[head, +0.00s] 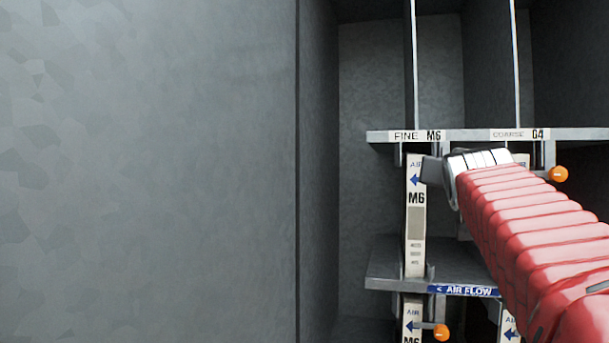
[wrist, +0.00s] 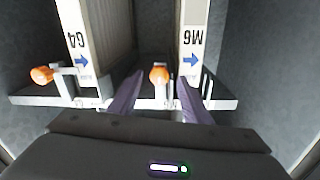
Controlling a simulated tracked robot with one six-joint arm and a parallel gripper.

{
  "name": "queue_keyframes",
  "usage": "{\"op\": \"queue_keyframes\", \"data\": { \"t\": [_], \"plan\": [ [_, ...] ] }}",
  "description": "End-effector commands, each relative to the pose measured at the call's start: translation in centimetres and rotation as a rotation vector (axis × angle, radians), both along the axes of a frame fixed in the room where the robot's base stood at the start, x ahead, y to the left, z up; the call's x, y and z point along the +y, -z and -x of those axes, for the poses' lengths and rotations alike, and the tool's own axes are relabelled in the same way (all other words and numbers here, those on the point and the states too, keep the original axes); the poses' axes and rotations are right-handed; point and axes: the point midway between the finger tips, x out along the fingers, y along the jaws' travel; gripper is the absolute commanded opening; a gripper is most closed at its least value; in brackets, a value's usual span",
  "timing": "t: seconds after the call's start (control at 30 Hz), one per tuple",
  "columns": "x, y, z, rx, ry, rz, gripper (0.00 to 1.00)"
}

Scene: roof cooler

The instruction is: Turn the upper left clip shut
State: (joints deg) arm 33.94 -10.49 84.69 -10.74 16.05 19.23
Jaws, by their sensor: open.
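The upper left clip (wrist: 160,76), with an orange knob, shows in the wrist view between my two fingers. Its knob points away from the shelf rail, alongside the filters rather than across one. The M6 filter (wrist: 192,45) stands on one side of it; in the head view this filter (head: 415,215) is just left of my gripper. My gripper (wrist: 157,90) is open, its fingers on either side of the clip; I cannot tell whether they touch it. In the head view my gripper (head: 432,171) and arm hide this clip.
The upper right clip (head: 558,173) lies sideways at the G4 filter (wrist: 90,42). A lower left clip (head: 442,332) also lies sideways. The labelled shelf rail (head: 465,135) runs above my gripper, the air flow shelf (head: 385,270) below. A large grey panel (head: 150,170) fills the left.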

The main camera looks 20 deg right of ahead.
Motion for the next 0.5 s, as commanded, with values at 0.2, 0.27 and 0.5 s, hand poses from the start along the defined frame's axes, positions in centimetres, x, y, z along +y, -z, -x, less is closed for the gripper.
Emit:
{"op": "queue_keyframes", "data": {
  "t": [0.2, 0.27, 0.5],
  "plan": [
    [-1.0, 0.0, -1.4, -0.001, 0.0, -0.001, 0.44],
    [-1.1, 0.0, -1.5, -0.001, 0.0, -0.001, 0.44],
    [-1.2, 0.0, -1.6, -0.001, 0.0, -0.001, 0.44]
  ]
}}
